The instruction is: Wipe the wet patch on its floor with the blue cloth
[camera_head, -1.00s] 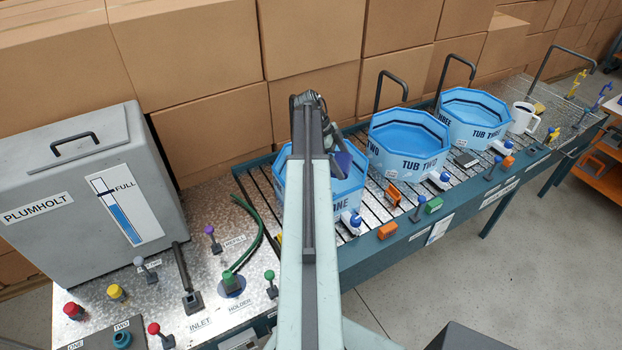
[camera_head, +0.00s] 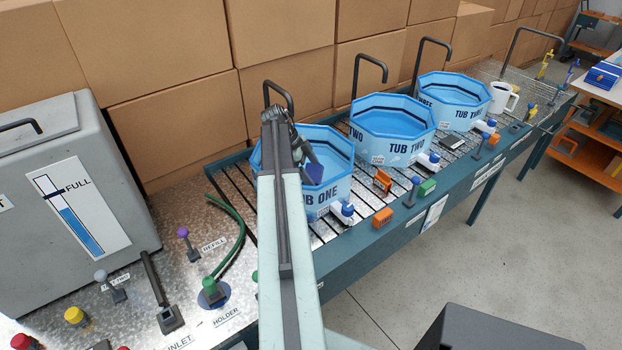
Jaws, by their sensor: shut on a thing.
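My gripper (camera_head: 304,153) is at the end of my arm, over the near-left part of tub one (camera_head: 335,187). It is shut on a small dark blue piece, which looks like the blue cloth (camera_head: 314,173). The cloth hangs at the tub's opening; I cannot tell whether it touches the tub. Tub one is a light blue octagonal tub, and my arm hides part of its wall and label. Its inside shows only partly, and I cannot make out a wet patch there.
Tub two (camera_head: 400,146) and tub three (camera_head: 458,100) stand to the right on the slatted bench. A white mug (camera_head: 501,97) is beyond them. The grey tank (camera_head: 75,190) and several coloured knobs are at left. A green hose (camera_head: 236,225) lies beside tub one.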

